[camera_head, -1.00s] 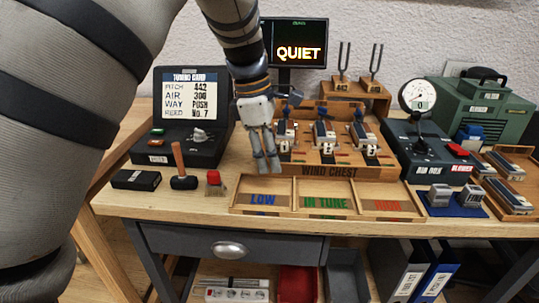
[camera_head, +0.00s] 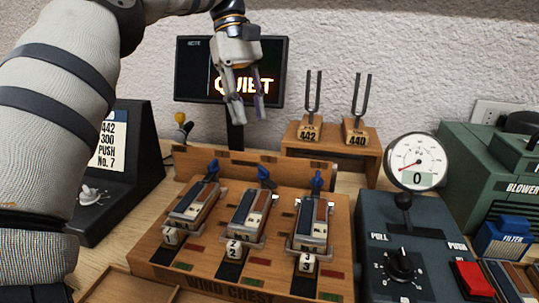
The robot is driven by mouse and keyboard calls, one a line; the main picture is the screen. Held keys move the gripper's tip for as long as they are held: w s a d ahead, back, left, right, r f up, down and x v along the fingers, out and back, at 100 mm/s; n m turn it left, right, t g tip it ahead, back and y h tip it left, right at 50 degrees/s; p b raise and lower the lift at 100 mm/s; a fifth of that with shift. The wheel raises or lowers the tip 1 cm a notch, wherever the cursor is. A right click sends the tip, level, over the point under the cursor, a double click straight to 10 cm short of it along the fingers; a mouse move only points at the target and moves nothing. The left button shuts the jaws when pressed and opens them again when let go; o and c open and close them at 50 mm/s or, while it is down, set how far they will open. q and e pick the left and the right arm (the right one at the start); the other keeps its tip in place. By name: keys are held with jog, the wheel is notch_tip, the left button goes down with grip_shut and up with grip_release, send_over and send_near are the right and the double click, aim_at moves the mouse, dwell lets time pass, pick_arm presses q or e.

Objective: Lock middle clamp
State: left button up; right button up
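The wind chest (camera_head: 160,258) is a wooden stand with three slots numbered 1, 2 and 3, each holding a reed block. The middle clamp has a blue lever (camera_head: 264,175) at the far end of the middle reed block (camera_head: 247,215). The left clamp's blue lever (camera_head: 211,170) and the right clamp's blue lever (camera_head: 316,181) stand at either side. My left gripper (camera_head: 246,115) hangs fingers down, apart from the levers, in front of the screen in the picture. Its fingers are apart with nothing between them. My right gripper is out of view.
The screen (camera_head: 192,70) reads QUIET behind my gripper. Tuning forks stand on a wooden rack (camera_head: 372,165) behind the chest. The gauge box (camera_head: 385,225) with its dial and red button is at right. The card console (camera_head: 112,205) is at left, partly behind my arm.

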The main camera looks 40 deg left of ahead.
aim_at(262, 167)
pick_arm(q)
jog(key=x, duration=1)
jog(key=shift+d+p, duration=0.15)
jog(key=shift+p, duration=0.25)
grip_shut()
